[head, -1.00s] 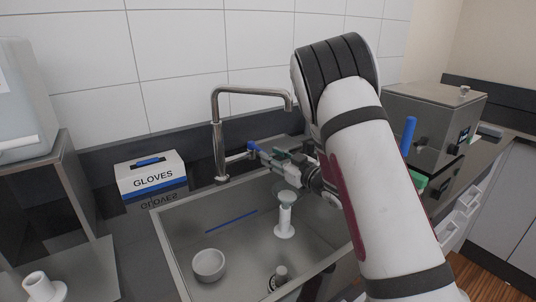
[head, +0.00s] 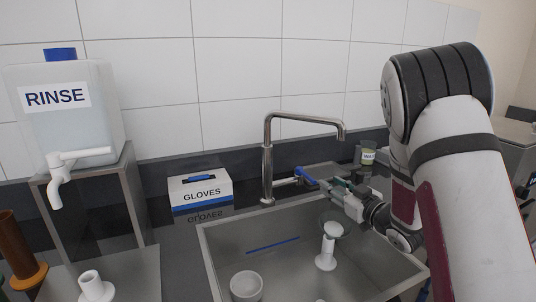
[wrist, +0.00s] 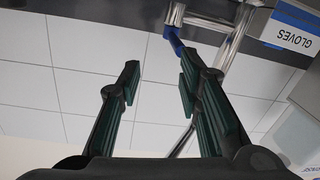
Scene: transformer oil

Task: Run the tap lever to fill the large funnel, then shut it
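The chrome tap (head: 267,165) stands behind the sink with its spout over the basin; I see no water stream. Its side lever ends in a blue tip (head: 306,175), which also shows in the wrist view (wrist: 175,43). My gripper (head: 328,188) is close to the right of the blue tip. In the wrist view my gripper (wrist: 158,78) is open with nothing between its fingers; the blue tip lies just beyond the right finger, and contact cannot be told. In the sink, a translucent funnel-like piece (head: 333,229) sits on a white stand (head: 326,252).
The steel sink (head: 215,245) also holds a white cup (head: 246,287) and a blue rod (head: 273,245). A glove box (head: 200,191) stands left of the tap. A RINSE tank (head: 62,115) sits on a stand at left. An amber cylinder (head: 20,247) is below it.

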